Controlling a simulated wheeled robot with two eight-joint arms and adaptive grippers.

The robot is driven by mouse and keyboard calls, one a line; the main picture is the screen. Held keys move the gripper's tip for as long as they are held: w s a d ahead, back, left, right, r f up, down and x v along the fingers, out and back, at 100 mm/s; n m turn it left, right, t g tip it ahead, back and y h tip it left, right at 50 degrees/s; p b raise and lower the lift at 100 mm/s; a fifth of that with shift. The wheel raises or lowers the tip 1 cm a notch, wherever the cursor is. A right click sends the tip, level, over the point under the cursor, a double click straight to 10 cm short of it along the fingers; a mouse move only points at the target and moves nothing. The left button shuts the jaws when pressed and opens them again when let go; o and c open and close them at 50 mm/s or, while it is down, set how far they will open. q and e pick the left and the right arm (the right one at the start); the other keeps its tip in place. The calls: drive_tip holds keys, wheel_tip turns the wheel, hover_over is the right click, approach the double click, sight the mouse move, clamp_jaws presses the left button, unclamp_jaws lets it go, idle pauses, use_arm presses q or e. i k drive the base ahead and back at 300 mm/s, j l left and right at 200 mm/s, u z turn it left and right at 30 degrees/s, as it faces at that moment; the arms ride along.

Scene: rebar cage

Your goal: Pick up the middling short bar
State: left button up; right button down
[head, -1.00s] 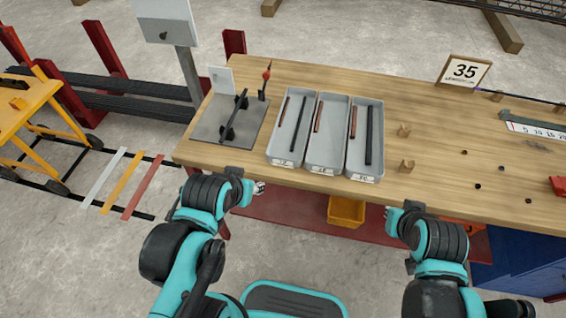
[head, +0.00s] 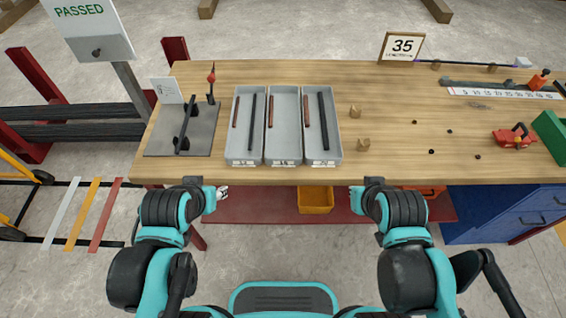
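Three grey trays stand side by side on the wooden bench. The middle tray (head: 282,150) holds one short reddish-brown bar (head: 271,111), lying lengthwise near its left wall. The left tray (head: 243,152) holds a thinner short brown bar (head: 235,112) and a long dark bar (head: 252,122). The right tray (head: 322,152) holds a short brown bar (head: 306,111) and a thick dark bar (head: 323,121). My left gripper (head: 221,192) and my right gripper (head: 355,198) are both at the bench's front edge, apart from the bars. Their fingers are too small and partly hidden to read.
A grey plate (head: 160,140) with a dark bar (head: 185,130) on supports is left of the trays. Small wooden blocks (head: 356,111) stand right of them.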

sight(182, 136)
drive_tip(key=i+j+u, duration=0.25)
drive_tip(key=j, duration=0.2)
drive_tip(key=i+j+u, duration=0.25)
drive_tip(key=i+j, duration=0.1)
drive_tip(key=i, duration=0.05)
